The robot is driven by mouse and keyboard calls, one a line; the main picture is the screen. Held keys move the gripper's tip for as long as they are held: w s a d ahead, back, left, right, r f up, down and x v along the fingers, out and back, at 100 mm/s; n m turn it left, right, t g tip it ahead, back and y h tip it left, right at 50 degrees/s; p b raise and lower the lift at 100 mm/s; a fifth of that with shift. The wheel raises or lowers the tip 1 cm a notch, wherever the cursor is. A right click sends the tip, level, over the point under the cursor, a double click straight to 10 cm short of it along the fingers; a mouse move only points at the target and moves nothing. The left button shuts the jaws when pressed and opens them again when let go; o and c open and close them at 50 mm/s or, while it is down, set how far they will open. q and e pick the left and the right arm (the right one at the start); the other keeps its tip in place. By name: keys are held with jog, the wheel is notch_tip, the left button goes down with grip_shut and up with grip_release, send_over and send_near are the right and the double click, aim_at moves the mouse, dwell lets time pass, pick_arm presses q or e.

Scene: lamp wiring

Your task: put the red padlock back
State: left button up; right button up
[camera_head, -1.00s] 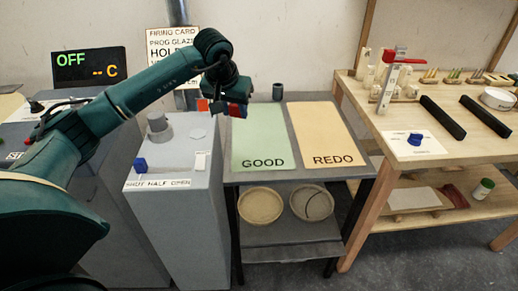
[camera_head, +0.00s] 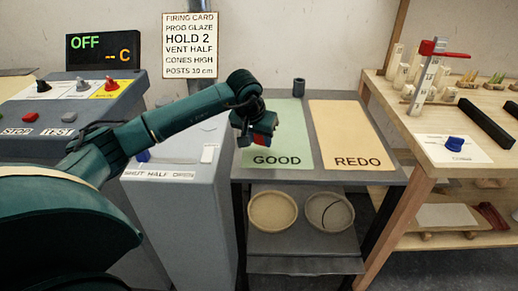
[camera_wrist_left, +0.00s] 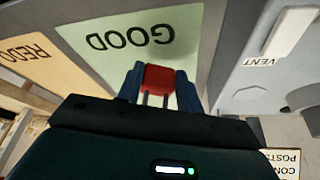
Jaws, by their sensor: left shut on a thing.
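My left gripper (camera_head: 262,141) is above the front left part of the green GOOD mat (camera_head: 292,128). It is shut on the red padlock (camera_head: 259,139), which is mostly hidden by the fingers in the head view. In the left wrist view the padlock (camera_wrist_left: 157,78) shows as a red block between the two blue fingers of the left gripper (camera_wrist_left: 159,82), with the green mat beyond it. My right gripper is not in view.
The tan REDO mat (camera_head: 345,125) lies right of the GOOD mat, with a dark cup (camera_head: 298,87) behind. A grey cabinet with a white VENT slider (camera_head: 209,153) stands left. A control panel (camera_head: 60,108) is further left, and a wooden bench (camera_head: 405,112) is at right.

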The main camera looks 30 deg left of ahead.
aim_at(261, 155)
pick_arm(q)
jog(key=shift+f, duration=1.75)
jog(key=shift+f, duration=0.15)
jog(key=o, duration=1)
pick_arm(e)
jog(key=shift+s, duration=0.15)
pick_arm(q)
jog(key=v, duration=1.2)
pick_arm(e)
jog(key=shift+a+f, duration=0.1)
